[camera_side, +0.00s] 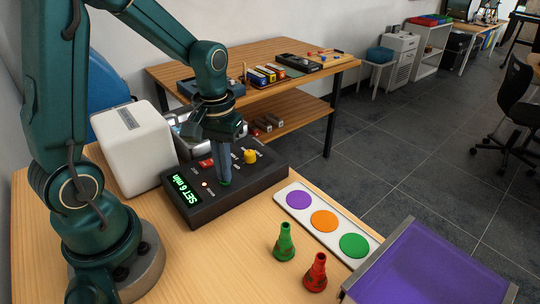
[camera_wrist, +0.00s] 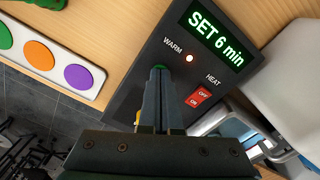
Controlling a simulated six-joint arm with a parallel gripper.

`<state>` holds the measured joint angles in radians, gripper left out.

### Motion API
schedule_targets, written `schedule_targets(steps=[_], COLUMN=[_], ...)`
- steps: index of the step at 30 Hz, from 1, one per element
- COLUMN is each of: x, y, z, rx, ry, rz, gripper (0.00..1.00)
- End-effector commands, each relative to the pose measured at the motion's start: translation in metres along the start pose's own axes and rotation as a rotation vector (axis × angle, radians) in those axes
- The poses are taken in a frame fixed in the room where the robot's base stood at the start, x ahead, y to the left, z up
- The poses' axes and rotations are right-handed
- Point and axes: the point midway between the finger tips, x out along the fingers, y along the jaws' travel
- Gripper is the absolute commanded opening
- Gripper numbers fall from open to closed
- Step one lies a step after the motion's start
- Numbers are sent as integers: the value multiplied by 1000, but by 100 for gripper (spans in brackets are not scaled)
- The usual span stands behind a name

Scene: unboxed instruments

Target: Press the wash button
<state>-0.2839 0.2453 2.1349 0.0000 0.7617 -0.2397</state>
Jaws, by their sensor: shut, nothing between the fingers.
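A black control panel (camera_side: 254,183) lies on the wooden table with a lit green display (camera_side: 185,190) reading "SET 6 min". It carries a red rocker switch (camera_side: 206,163), also seen in the wrist view (camera_wrist: 198,97), and a yellow knob (camera_side: 250,156). A small green button (camera_side: 225,183) shows right at the tips of my gripper (camera_wrist: 160,72); I cannot tell whether they touch it. My gripper is shut and empty, pointing down at the panel. The labels "WARM" and "HEAT" are readable in the wrist view; no wash label is readable.
A white box-shaped unit (camera_side: 132,146) stands behind the panel. A white strip with purple, orange and green discs (camera_side: 299,186), a green bottle (camera_side: 284,243), a red bottle (camera_side: 316,273) and a purple tray (camera_side: 432,262) stand to the right. The front table area is clear.

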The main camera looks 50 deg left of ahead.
Motion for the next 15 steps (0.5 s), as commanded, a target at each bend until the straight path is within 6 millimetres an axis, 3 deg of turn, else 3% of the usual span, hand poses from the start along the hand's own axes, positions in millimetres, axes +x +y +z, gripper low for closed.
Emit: schedule_targets(steps=[8,15], x=[0,-13], y=[0,0], z=[0,-1], rx=[0,0], ry=[1,3], rz=[0,1], gripper=[0,0])
